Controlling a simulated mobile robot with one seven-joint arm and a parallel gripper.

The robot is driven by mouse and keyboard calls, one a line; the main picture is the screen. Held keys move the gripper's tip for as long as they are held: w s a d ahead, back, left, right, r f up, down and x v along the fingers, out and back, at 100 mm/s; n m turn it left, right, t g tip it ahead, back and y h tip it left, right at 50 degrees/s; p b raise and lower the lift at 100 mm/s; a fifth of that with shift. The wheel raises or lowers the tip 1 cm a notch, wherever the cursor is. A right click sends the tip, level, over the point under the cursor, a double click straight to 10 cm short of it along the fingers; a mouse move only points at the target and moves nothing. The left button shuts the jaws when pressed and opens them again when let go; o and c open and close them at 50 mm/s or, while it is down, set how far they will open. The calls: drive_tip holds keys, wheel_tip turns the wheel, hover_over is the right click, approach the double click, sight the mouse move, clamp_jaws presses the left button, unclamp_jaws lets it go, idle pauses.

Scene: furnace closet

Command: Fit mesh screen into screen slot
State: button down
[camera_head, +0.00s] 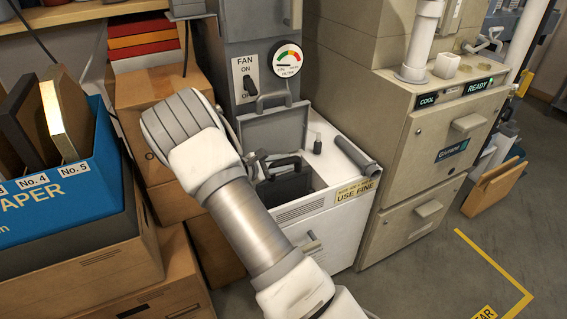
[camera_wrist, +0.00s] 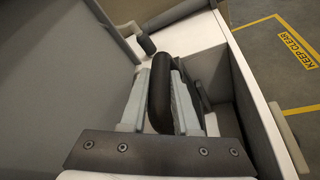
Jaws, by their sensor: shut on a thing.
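A dark piece with a black arched handle (camera_head: 285,163) is at the opening of a white box (camera_head: 330,211). No mesh shows, so I cannot tell if this piece is the mesh screen. In the wrist view, my gripper (camera_wrist: 160,100) has its two grey fingers on either side of the black handle (camera_wrist: 160,78) and is shut on it. In the head view, my wrist hides much of the gripper. The inside of the box is dark, and I cannot make out the screen slot or how deep the piece sits.
A grey lid (camera_head: 272,134) stands raised behind the opening. A beige cabinet (camera_head: 425,150) stands right. A blue paper box (camera_head: 70,205) is left.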

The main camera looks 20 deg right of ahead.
sight(282, 177)
drive_tip(key=shift+f+b, duration=2.05)
drive_tip(key=shift+f, duration=0.8)
drive_tip(key=shift+r, duration=0.15)
